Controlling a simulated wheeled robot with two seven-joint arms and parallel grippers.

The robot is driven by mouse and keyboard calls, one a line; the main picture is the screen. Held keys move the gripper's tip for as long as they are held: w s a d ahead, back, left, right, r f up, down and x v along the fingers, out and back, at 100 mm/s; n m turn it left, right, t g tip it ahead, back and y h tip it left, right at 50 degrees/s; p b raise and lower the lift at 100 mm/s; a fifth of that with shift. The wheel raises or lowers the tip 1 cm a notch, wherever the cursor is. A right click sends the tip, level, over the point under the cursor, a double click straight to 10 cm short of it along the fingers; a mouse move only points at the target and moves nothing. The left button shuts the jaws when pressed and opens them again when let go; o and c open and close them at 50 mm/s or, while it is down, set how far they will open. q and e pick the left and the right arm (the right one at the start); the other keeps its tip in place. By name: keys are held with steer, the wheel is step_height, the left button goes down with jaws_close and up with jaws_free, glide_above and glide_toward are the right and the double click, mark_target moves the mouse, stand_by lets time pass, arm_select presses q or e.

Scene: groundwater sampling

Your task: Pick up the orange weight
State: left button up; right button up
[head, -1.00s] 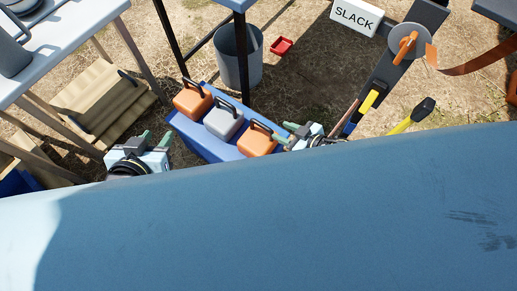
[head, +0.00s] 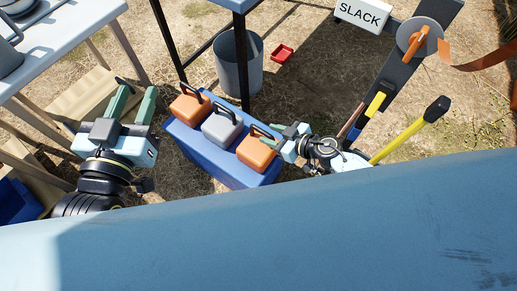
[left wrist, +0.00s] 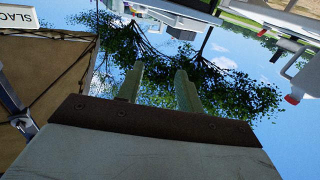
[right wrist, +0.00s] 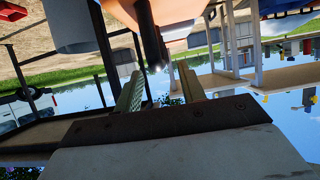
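Two orange weights, one at the far left (head: 190,107) and one at the near right (head: 256,153), stand on a blue box with a grey weight (head: 222,129) between them. Each has a dark upright handle. My right gripper (head: 271,134) is at the handle of the near right orange weight, its fingers apart. The right wrist view shows the orange body (right wrist: 178,12) and dark handle (right wrist: 147,28) beyond and between the open fingers (right wrist: 160,85); contact cannot be told. My left gripper (head: 135,92) is open and empty, left of the box, pointing away; its fingers also show apart (left wrist: 160,82).
The blue box (head: 228,174) stands on dry ground. A grey bin (head: 238,65) and small red tray (head: 283,53) lie behind it. A table (head: 70,40) is at left. A yellow-handled hammer (head: 410,130) and a SLACK sign (head: 362,14) are at right.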

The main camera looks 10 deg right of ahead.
mark_target(263, 131)
steer(key=b+x, duration=0.2)
steer(key=x, duration=0.1)
steer(key=shift+w+a+f, duration=0.15)
steer(key=shift+w+f, duration=0.05)
steer(key=shift+w, duration=0.05)
arm_select(q)
step_height(263, 131, up, 8)
steer(key=s+t+h, duration=0.2)
steer(key=t, duration=0.4)
steer(key=shift+s+d+b, duration=0.2)
steer(key=shift+d+b, duration=0.15)
arm_select(e)
steer(key=shift+w+a, duration=0.2)
steer(key=shift+a, duration=0.05)
jaws_close()
steer(key=shift+f, duration=0.1)
steer(key=shift+w+r, duration=0.1)
steer(key=shift+r, duration=0.1)
